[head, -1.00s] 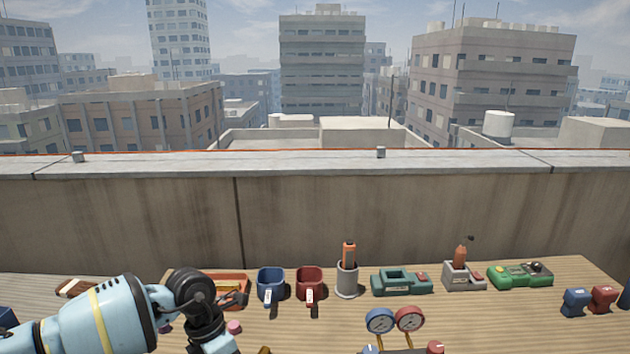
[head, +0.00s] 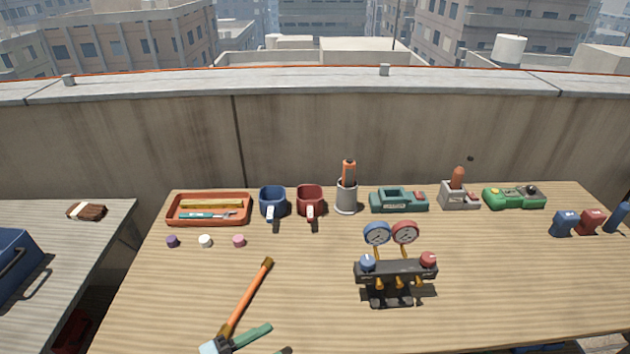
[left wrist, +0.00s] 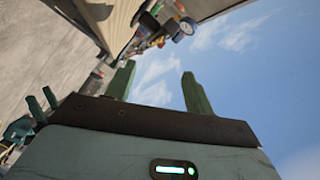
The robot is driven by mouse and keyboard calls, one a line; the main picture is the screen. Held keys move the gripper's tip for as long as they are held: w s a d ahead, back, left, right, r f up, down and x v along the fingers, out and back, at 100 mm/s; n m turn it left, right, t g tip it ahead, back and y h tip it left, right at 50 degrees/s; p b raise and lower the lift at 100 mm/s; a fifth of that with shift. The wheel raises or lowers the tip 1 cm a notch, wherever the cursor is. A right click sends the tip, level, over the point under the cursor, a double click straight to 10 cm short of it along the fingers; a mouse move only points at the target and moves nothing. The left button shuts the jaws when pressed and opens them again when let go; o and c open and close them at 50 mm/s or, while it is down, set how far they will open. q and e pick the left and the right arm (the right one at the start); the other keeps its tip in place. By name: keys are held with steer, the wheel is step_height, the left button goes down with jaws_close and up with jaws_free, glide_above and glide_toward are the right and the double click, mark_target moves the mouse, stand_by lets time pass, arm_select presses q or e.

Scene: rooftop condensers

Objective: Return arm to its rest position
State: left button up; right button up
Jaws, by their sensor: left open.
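My left gripper (left wrist: 158,78) is open in the left wrist view. Its two green fingers stand apart with nothing between them, against a blurred bench side and sky. In the head view, a pale-blue and green part at the bottom edge looks like my left gripper, mostly cut off by the frame. It is close to the lower end of an orange-handled tool (head: 250,295); I cannot tell if they touch. My right gripper cannot be made out in the head view.
The wooden bench (head: 310,310) carries a red tray (head: 208,223), a blue cup (head: 272,201), a red cup (head: 309,199) and a gauge manifold (head: 396,270). A blue toolbox (head: 15,262) stands on the left side table (head: 75,262). The concrete parapet (head: 120,140) runs behind.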

arm_select(q)
steer(key=s+a+f+n+g+y, duration=0.1)
steer(key=s+a+f+n+y, duration=0.6)
steer(key=s+a, duration=0.4)
steer(key=s+a+f+n+g+y, duration=0.1)
steer(key=s+a+f+n+y, duration=0.5)
steer(key=s+a+f+n, duration=0.4)
steer(key=d+r+n+t+p, duration=0.1)
steer(key=d+n, duration=0.3)
steer(key=d, duration=0.6)
steer(key=shift+w+d+r, duration=0.25)
steer(key=shift+w+r, duration=0.15)
steer(key=shift+r, duration=0.35)
arm_select(e)
steer(key=shift+w+r, duration=0.65)
steer(key=shift+r, duration=0.1)
steer(key=shift+s+f, duration=0.1)
